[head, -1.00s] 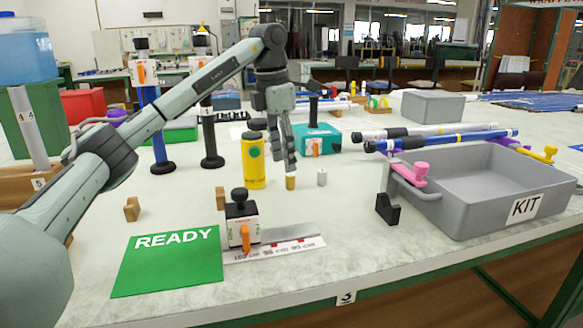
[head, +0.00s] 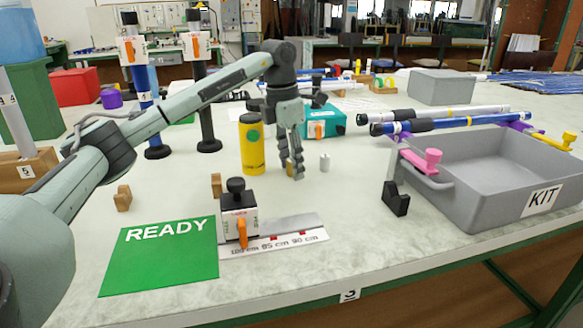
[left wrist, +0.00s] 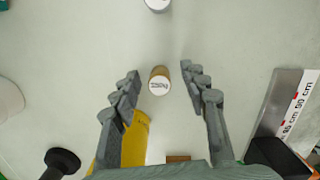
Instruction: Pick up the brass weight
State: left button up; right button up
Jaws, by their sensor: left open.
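The brass weight (left wrist: 159,82) is a small gold cylinder with a pale, marked top, standing upright on the table. In the left wrist view it sits between the open fingers of my left gripper (left wrist: 160,88), with clear space on both sides. In the head view my left gripper (head: 292,172) points down over the weight (head: 289,168) and its fingers partly hide it. My right gripper is not in view.
A grey metal weight (head: 324,163) stands just right of the fingers. A yellow cylinder (head: 252,148) stands close on the left. A stop block (head: 239,212) with a ruler, a green READY mat (head: 160,257) and the KIT tray (head: 470,205) are nearby.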

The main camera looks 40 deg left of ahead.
pick_arm(q)
jog(key=shift+c, duration=0.6)
grip_shut()
